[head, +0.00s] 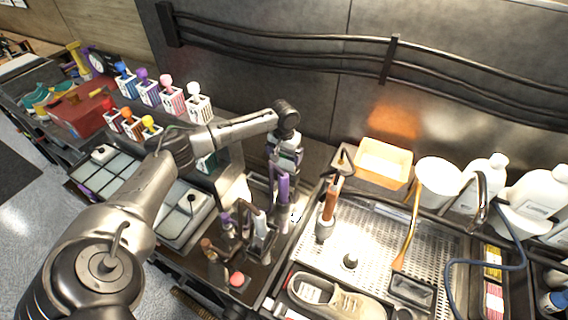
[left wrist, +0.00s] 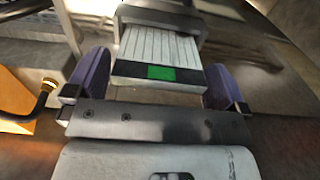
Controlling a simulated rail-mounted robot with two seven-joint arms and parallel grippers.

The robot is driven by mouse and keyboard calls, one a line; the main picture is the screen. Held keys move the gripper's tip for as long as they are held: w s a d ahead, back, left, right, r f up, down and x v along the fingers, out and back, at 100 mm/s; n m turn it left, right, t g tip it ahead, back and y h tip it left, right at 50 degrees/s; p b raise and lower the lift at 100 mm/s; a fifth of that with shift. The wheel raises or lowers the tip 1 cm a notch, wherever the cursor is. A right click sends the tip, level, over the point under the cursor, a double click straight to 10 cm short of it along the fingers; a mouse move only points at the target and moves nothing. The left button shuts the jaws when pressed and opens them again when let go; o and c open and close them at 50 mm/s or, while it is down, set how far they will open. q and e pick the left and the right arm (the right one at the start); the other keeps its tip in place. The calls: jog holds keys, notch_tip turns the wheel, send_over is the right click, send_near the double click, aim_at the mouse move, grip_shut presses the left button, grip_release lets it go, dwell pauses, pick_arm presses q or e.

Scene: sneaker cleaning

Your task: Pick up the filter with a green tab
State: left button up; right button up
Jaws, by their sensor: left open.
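In the left wrist view, the filter (left wrist: 158,48) is a pale, ribbed block with a dark front edge. Its green tab (left wrist: 160,72) faces my gripper. My left gripper (left wrist: 156,78) is open, with one purple finger on each side of the filter's front end. I cannot tell whether either finger touches it. The far end of the filter sits under or in a grey frame (left wrist: 160,16). In the head view, my left gripper (head: 278,188) points down beside the sink, and I cannot pick out the filter there. My right gripper is not in view.
A dark rack (head: 262,240) with brushes stands close to my left gripper. The perforated sink tray (head: 375,235) is to the right, with a sneaker (head: 335,298) at its front. An orange box (head: 385,160) and white bottles (head: 487,178) line the back.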

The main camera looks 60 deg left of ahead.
pick_arm(q)
jog(key=shift+a+f, duration=0.1)
jog(key=shift+f, duration=0.85)
jog(key=shift+c, duration=0.3)
jog(key=c, duration=0.5)
jog(key=shift+r, duration=0.15)
